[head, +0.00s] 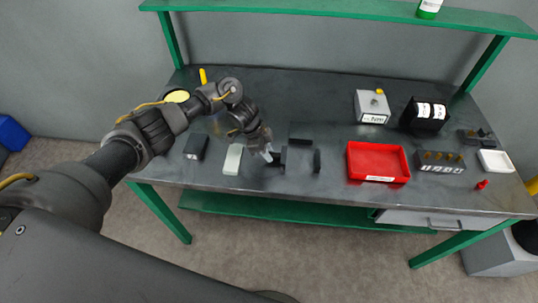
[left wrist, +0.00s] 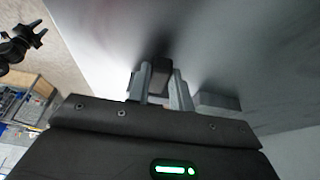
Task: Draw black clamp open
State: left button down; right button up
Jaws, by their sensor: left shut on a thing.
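The black clamp (head: 283,160) stands near the front middle of the dark table in the head view, with an upright dark piece beside my left gripper. My left gripper (head: 267,152) is low over the table at its left side. In the left wrist view my left gripper (left wrist: 160,88) has its two grey fingers shut on a dark block-shaped part (left wrist: 161,70) of the clamp. The fingers and arm hide some of the clamp. A dark jointed shape at the upper left of the left wrist view looks like my right gripper (left wrist: 22,42); its finger state is unclear.
A pale block (head: 233,160) and a dark box (head: 196,147) lie left of the clamp. Dark blocks (head: 317,161) stand just right of it. A red tray (head: 378,175) is farther right.

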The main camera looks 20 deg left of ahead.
pick_arm(q)
jog(key=shift+a, duration=0.25)
jog(key=c, duration=1.6)
grip_release()
jog(key=shift+o, duration=1.8)
jog(key=shift+d, duration=0.1)
jog(key=shift+r, duration=0.3)
jog(key=v, duration=1)
jog(key=shift+b, duration=0.45)
pick_arm(e)
jog(key=shift+s+a+f, duration=0.1)
jog(key=shift+s+f, duration=0.2)
jog(key=shift+f, duration=0.1)
pick_arm(q)
jog(key=shift+r, duration=0.1)
